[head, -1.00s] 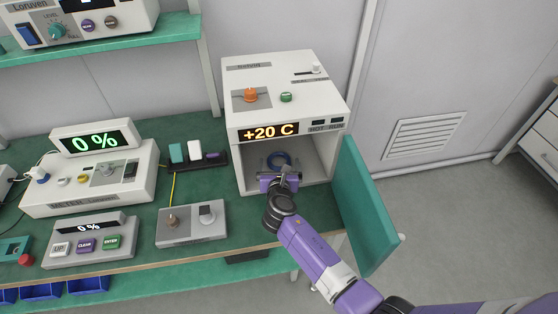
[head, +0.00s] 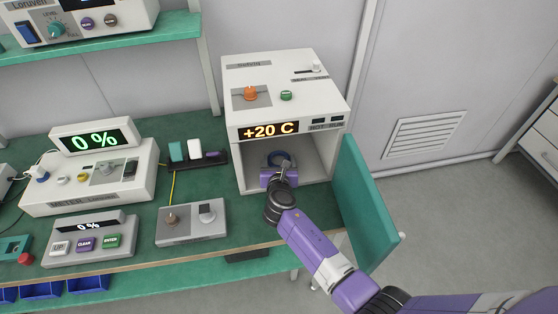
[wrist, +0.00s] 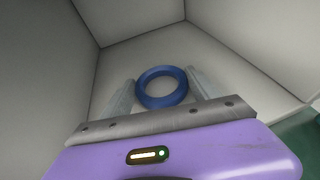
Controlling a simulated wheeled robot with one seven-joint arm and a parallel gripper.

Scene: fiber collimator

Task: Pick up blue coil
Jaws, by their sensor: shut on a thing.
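The blue coil (wrist: 163,102) is a thick blue ring inside the open chamber of the white box showing +20 C (head: 235,152). In the wrist view it sits between the two grey fingers of my gripper (wrist: 161,77), which is shut on it. In the head view my gripper (head: 282,168) reaches into the chamber from the front and partly covers the coil (head: 277,154). I cannot tell whether the coil touches the chamber floor.
The chamber's teal door (head: 365,205) stands open on the right. The chamber walls close in at both sides and the back. A grey control box (head: 190,226) and a meter (head: 90,185) stand to the left on the green bench.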

